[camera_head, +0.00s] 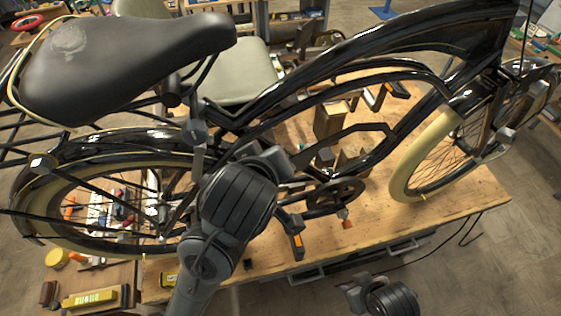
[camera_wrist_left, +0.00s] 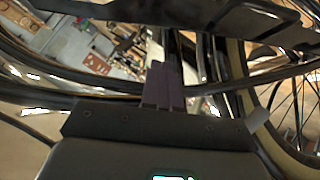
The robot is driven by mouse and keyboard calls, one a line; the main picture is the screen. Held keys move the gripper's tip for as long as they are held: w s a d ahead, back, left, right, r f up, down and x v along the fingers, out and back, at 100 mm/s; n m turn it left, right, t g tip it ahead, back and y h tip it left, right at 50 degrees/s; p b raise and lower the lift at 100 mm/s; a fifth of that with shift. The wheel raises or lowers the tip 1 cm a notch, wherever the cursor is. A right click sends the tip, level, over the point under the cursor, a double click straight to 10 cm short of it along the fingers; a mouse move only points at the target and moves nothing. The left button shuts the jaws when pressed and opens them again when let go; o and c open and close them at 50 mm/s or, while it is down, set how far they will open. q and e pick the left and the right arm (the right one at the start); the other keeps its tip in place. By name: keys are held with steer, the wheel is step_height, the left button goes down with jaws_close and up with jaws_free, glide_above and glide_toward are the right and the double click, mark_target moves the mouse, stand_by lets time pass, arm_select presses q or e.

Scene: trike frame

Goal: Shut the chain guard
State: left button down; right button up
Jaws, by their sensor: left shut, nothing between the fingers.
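The chain guard (camera_head: 348,138) is a long black piece on the bike's near side, slanting up to the right above the crank and chainring (camera_head: 336,196). My left gripper (camera_head: 308,179) is by the lower left end of the guard; its fingertips are hard to make out there. In the left wrist view its fingers (camera_wrist_left: 161,85) are together and empty. A dark bar (camera_wrist_left: 190,14), perhaps the guard, crosses the top of that view, apart from the fingers. Part of my right arm's end (camera_head: 380,297) shows at the bottom right; its fingers are not clear.
The black bike frame (camera_head: 300,95) stands over a wooden workbench (camera_head: 420,222). The saddle (camera_head: 130,60) and rear wheel (camera_head: 60,243) are left, the cream-tyred front wheel (camera_head: 412,170) right. A yellow tool (camera_head: 90,298) lies lower left.

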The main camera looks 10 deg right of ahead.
arm_select(q)
step_height(320, 180, down, 6)
steer(key=w+d+p, duration=0.1)
steer(key=w+d, duration=0.1)
steer(key=shift+d+r, duration=0.2)
steer(key=shift+d, duration=0.1)
arm_select(e)
steer(key=shift+r, duration=0.7)
arm_select(q)
steer(key=shift+w, duration=0.2)
arm_select(e)
steer(key=shift+d, duration=0.1)
